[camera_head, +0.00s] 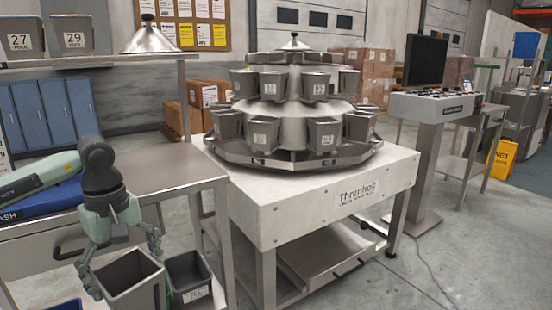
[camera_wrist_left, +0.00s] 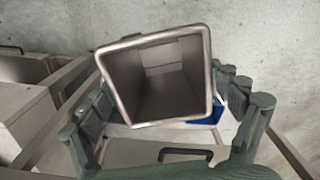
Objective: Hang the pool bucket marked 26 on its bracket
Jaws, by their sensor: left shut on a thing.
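My left gripper (camera_head: 121,262) is shut on a grey metal bucket (camera_head: 130,285), one finger on either side, and holds it with its open mouth up at the lower left. The bucket's marking does not show. In the left wrist view the bucket (camera_wrist_left: 204,80) looks empty, between the fingers of the left gripper (camera_wrist_left: 165,118). The round weigher (camera_head: 292,100) carries several numbered buckets in two tiers; most numbers are too small to read. I cannot pick out the bare bracket for 26. My right gripper is not in view.
A second bucket (camera_head: 188,272) with a small white label stands just right of the held one. Buckets marked 27 (camera_head: 22,50) and 29 (camera_head: 78,52) sit on the upper shelf. A bare steel table (camera_head: 160,170) lies between my left arm and the weigher's white stand (camera_head: 300,215).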

